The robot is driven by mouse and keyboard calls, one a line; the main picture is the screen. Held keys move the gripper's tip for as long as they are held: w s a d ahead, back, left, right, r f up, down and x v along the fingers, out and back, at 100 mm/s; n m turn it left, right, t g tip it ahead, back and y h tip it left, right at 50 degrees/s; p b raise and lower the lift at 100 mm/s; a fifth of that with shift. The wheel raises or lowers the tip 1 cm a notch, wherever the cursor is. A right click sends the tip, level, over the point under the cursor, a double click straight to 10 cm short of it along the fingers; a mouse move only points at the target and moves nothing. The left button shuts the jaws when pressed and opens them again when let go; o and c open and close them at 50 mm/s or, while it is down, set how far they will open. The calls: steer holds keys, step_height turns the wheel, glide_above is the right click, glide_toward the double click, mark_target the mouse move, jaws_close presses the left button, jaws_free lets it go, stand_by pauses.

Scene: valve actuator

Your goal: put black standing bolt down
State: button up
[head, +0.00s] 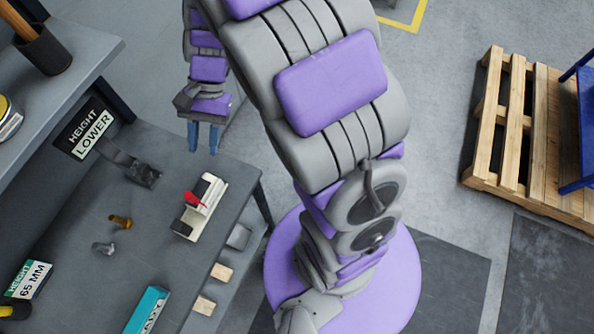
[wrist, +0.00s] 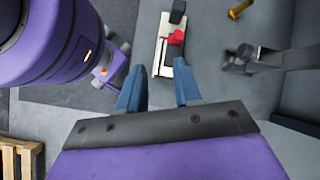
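My gripper (head: 203,139) hangs above the back right of the grey workbench, its blue fingers pointing down. In the wrist view the two fingers (wrist: 159,90) are apart with nothing held between them. I cannot clearly make out a black standing bolt in either view. A brass bolt-like piece (head: 121,221) and a grey one (head: 104,248) are on the bench, left of the white device. The brass one also shows at the top of the wrist view (wrist: 239,9). A dark metal piece with a long arm (head: 143,174) sits at the back of the bench.
A white device (head: 185,226) with a red block (head: 194,200) stands near the bench's right edge. A "HEIGHT LOWER" sign (head: 86,129), a "65 MM" sign (head: 29,280) and a teal box (head: 147,311) are also there. A wooden pallet (head: 515,130) lies at right.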

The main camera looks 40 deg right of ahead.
steer(key=s+d+r+n+h, duration=0.1)
steer(key=s+d+n+h, duration=0.1)
steer(key=s, duration=0.4)
steer(key=s+d+r+n+t+h, duration=0.1)
steer(key=s+d+r+n+h, duration=0.1)
steer(key=s+d, duration=0.3)
steer(key=s+d+r+n+t+h, duration=0.1)
steer(key=s+d+r+n, duration=0.1)
steer(key=s, duration=0.7)
steer(key=shift+d+r+n+h, duration=0.2)
steer(key=shift+d+n+h, duration=0.2)
steer(key=shift+d+n, duration=0.35)
steer(key=shift+a, duration=0.1)
